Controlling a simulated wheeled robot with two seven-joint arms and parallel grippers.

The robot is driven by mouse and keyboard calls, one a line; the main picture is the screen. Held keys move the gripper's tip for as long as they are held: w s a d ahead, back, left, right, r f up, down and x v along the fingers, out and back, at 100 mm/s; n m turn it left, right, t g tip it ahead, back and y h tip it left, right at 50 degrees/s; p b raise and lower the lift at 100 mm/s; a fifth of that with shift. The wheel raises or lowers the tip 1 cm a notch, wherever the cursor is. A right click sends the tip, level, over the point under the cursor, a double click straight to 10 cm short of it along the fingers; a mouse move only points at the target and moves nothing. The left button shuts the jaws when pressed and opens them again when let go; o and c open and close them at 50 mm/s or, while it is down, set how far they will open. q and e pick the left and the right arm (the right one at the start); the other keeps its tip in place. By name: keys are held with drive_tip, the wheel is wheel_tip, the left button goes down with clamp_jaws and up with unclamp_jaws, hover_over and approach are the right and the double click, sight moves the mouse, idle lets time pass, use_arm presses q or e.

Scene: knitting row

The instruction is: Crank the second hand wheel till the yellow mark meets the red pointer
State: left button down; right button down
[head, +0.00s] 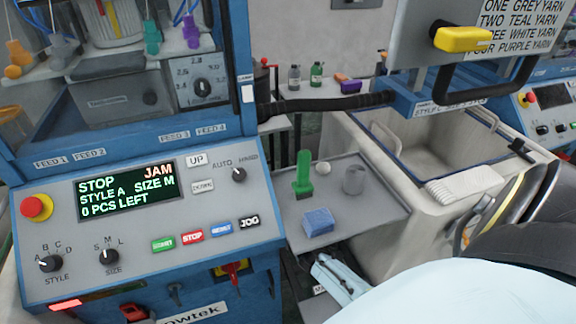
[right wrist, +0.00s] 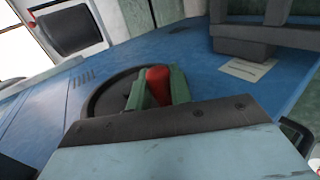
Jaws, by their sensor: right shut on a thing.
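In the right wrist view, my right gripper (right wrist: 158,80) has its green fingers closed on both sides of a red crank knob (right wrist: 157,88). The knob stands on a dark round hand wheel (right wrist: 104,94) set against a blue machine surface. The gripper body hides the near part of the wheel. I see neither a yellow mark nor a red pointer on the wheel in this view. The head view does not show the hand wheel clearly; my pale arm fills its lower right. My left gripper is in no view.
In the head view, a control panel (head: 222,205) has a display (head: 126,190) reading STOP, JAM, 0 PCS LEFT. A grey tray (head: 375,212) holds a green tool (head: 303,176), a blue block (head: 318,221) and a grey cup (head: 353,180). A pale bin (head: 375,160) stands at right.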

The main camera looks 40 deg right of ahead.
drive_tip(key=shift+w+r+p, duration=0.1)
drive_tip(key=shift+r+p, duration=0.35)
drive_tip(key=shift+r, duration=0.45)
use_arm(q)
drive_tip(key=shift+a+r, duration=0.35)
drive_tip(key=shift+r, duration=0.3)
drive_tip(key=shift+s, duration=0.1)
use_arm(e)
drive_tip(key=shift+w+r, duration=0.1)
drive_tip(key=shift+r, duration=0.15)
drive_tip(key=c, duration=1.3)
unclamp_jaws()
drive_tip(key=shift+f, duration=0.2)
drive_tip(key=shift+s+a+r+p, duration=0.2)
drive_tip(key=shift+s+r+p, duration=0.1)
drive_tip(key=shift+s, duration=0.25)
use_arm(q)
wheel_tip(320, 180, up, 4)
drive_tip(key=p, duration=0.3)
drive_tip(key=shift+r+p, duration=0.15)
drive_tip(key=shift+p, duration=0.2)
use_arm(e)
drive_tip(key=v, duration=1.2)
drive_tip(key=shift+s, duration=0.2)
